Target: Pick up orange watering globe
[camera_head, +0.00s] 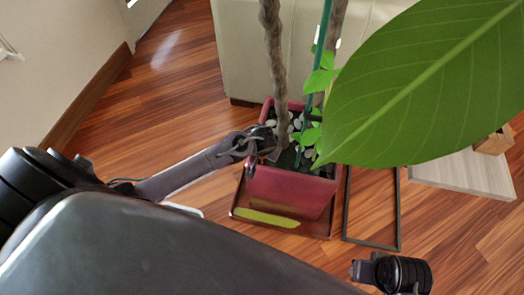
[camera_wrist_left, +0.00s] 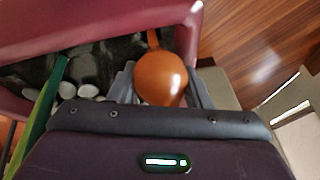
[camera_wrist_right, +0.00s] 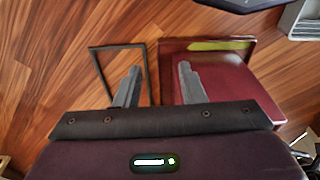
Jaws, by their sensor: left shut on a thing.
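The orange watering globe (camera_wrist_left: 162,78) is a glossy round bulb with a thin stem that reaches toward the dark soil in the left wrist view. My left gripper (camera_wrist_left: 160,88) has its fingers on either side of the bulb and is shut on it. In the head view my left gripper (camera_head: 262,140) is at the left rim of the red planter (camera_head: 290,192); I cannot make out the globe there. Whether the stem tip is still in the soil is hidden. My right gripper (camera_wrist_right: 158,82) is open and empty above the floor, near the planter.
The planter holds trunks, white pebbles and a green stake (camera_head: 316,75). A large leaf (camera_head: 420,80) covers much of the right of the head view. A cream sofa (camera_head: 235,50) stands behind. A black frame (camera_head: 397,210) and a grey board (camera_head: 465,172) lie to the right.

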